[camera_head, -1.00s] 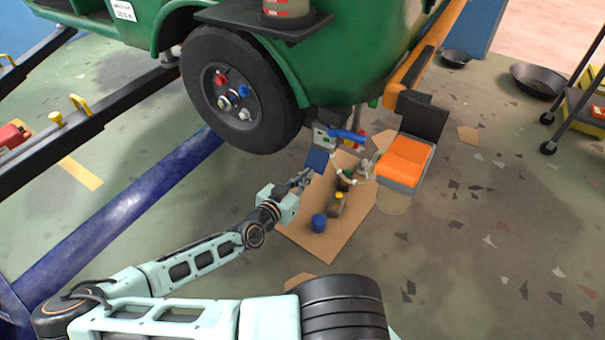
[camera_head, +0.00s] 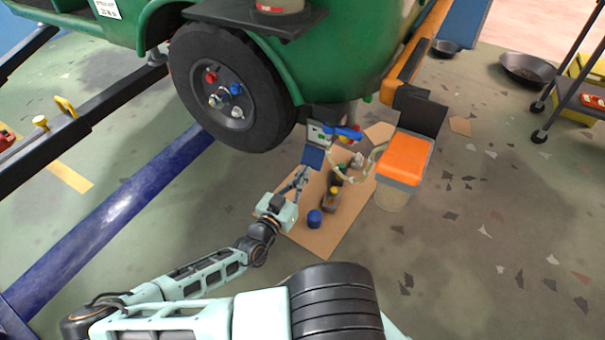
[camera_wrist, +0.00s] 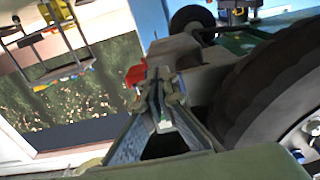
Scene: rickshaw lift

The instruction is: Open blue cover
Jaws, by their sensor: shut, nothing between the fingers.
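The blue cover (camera_head: 313,157) is a small, dark blue flat panel. It hangs at a slant below a grey-white box (camera_head: 319,133) under the green vehicle, beside the wheel. My gripper (camera_head: 303,172) is shut and empty, with its tips just below the panel's lower edge. I cannot tell whether they touch it. In the wrist view my gripper (camera_wrist: 160,82) points away from the camera with its fingers together. I cannot make out the blue cover there.
The vehicle's black wheel (camera_head: 227,88) is close on the left. A blue bar (camera_head: 345,132) and a hose (camera_head: 362,165) are right of the box. A blue cap-like cylinder (camera_head: 314,218) stands on cardboard (camera_head: 340,232). An orange-topped stool (camera_head: 405,157) stands to the right.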

